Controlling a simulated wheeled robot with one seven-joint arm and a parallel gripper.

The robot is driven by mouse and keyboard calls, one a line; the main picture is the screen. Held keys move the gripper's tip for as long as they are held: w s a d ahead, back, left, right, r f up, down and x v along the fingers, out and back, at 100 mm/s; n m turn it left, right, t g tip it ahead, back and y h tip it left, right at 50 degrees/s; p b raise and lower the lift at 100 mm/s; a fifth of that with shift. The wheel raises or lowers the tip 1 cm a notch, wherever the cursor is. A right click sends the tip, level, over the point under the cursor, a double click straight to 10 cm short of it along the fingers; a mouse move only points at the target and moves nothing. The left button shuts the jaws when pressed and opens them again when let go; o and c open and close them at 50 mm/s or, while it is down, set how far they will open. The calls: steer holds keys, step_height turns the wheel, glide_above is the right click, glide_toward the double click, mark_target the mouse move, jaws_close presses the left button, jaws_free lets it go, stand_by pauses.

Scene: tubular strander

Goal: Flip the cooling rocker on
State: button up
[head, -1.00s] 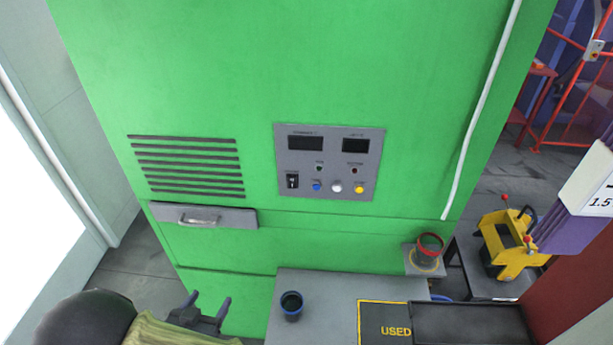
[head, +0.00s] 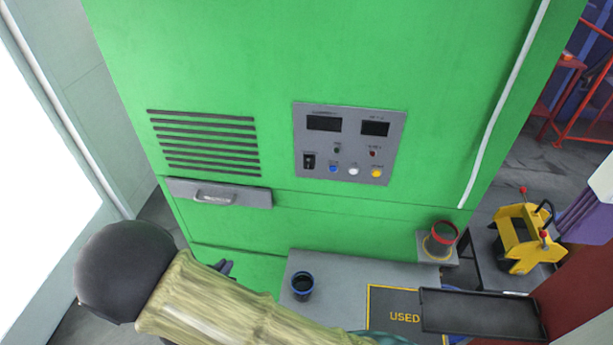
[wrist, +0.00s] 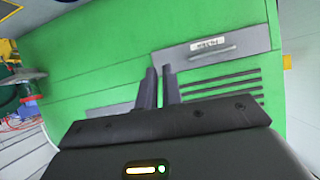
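The control panel (head: 350,142) is a grey plate on the front of the green cabinet. A small black rocker switch (head: 308,161) sits at its lower left, left of a blue, a white and a yellow button. Which way the rocker is tipped is too small to tell. My gripper (head: 226,268) is low, left of the grey table and well below the panel, mostly hidden behind my arm. In the wrist view, the two fingers of my gripper (wrist: 160,72) are apart with nothing between them. The rocker is not seen there.
A grey drawer front with a handle (head: 214,197) and vent slots (head: 205,143) are left of the panel. The space before the panel is clear.

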steer(key=w+d+g+y, duration=0.1)
steer(key=w, duration=0.1)
steer(key=w+d+r+b, duration=0.1)
steer(key=w+d, duration=0.1)
steer(key=w+d+g+y+b, duration=0.1)
steer(key=w, duration=0.1)
steer(key=shift+w+d+r+g+y, duration=0.2)
steer(key=shift+d+g+y, duration=0.05)
steer(key=shift+g+y, duration=0.05)
jaws_close()
steer(key=s+d+r+n+g+y+b, duration=0.1)
steer(key=d+r+g+b, duration=0.1)
steer(key=d, duration=0.6)
steer(key=s+d+r+n+g+y+b, duration=0.1)
steer(key=d+r+g+b, duration=0.1)
steer(key=d, duration=0.6)
steer(key=s+d+r+n+g+h+b, duration=0.1)
steer(key=s+d+g, duration=0.1)
steer(key=s+d, duration=0.7)
steer(key=d, duration=0.2)
steer(key=shift+s+d+g, duration=0.15)
steer(key=shift+d+g, duration=0.15)
steer(key=shift+r, duration=0.1)
